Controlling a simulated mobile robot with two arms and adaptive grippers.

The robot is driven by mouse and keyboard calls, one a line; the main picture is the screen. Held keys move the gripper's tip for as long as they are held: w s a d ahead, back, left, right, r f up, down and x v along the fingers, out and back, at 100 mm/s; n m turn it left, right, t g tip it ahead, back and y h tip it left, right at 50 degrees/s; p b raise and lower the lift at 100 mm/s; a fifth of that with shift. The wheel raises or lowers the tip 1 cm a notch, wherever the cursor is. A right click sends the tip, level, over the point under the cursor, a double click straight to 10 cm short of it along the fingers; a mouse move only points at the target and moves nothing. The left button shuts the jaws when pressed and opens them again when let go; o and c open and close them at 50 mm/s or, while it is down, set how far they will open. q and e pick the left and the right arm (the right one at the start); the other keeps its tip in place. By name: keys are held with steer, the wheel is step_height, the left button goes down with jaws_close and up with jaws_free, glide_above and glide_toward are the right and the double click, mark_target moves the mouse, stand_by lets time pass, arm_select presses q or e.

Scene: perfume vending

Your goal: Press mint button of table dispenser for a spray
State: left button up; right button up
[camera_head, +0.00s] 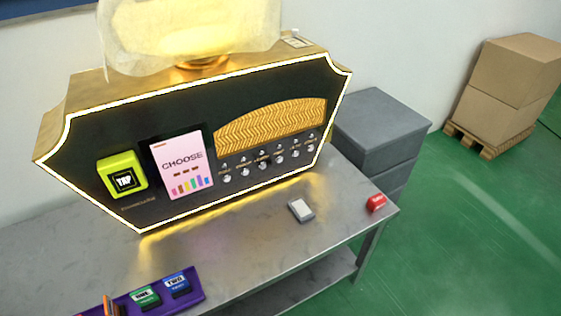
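The table dispenser (185,113) is a black panel with a glowing white-yellow border and gold casing, standing at the back of a metal table. A row of small round silver buttons (262,161) runs along its lower right, under a gold patterned arch. Each button has a small label, too small to read, so I cannot tell which one is mint. A pink screen (180,164) reading "CHOOSE" sits left of the buttons. A yellow-green "TAP" reader (122,176) is at the far left. Neither of my grippers is in view.
On the table (215,246) lie a small white-and-grey block (300,209) and a red item (376,203). A purple tray (204,293) with green and blue pieces is at the front left. Grey drawers (375,128) stand right of the table; cartons on a pallet (487,138) are beyond.

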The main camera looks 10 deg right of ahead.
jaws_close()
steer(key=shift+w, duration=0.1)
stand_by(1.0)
